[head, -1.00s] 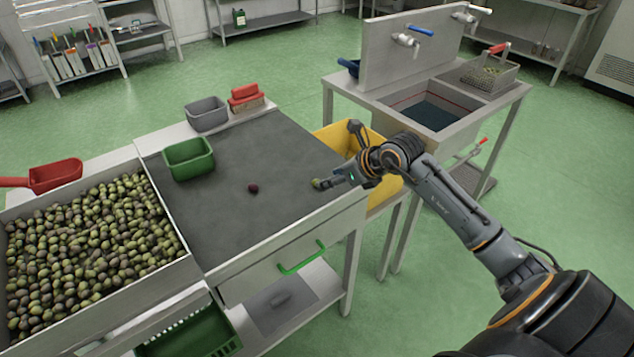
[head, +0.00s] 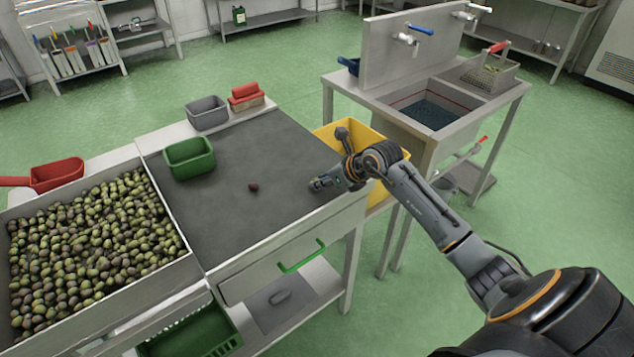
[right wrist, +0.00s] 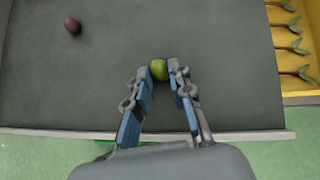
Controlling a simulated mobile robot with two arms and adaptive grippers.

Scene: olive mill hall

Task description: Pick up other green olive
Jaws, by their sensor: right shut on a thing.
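The green olive (right wrist: 159,70) is between the fingertips of my right gripper in the right wrist view, low over the dark grey sorting table. My right gripper (head: 316,185) is at the table's right part, near its front edge, and is shut on the olive; its blue-padded fingers (right wrist: 159,72) show in the wrist view. In the head view the gripper hides the olive. A dark purple olive (head: 253,188) lies alone mid-table, also at upper left in the wrist view (right wrist: 73,26). My left gripper is not in view.
A green tub (head: 189,157) and a grey tub (head: 206,113) stand at the table's back left. A crate full of olives (head: 180,262) is at left. A yellow crate (head: 329,132) with leafy sprigs is beyond the right edge. The mid-table is mostly clear.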

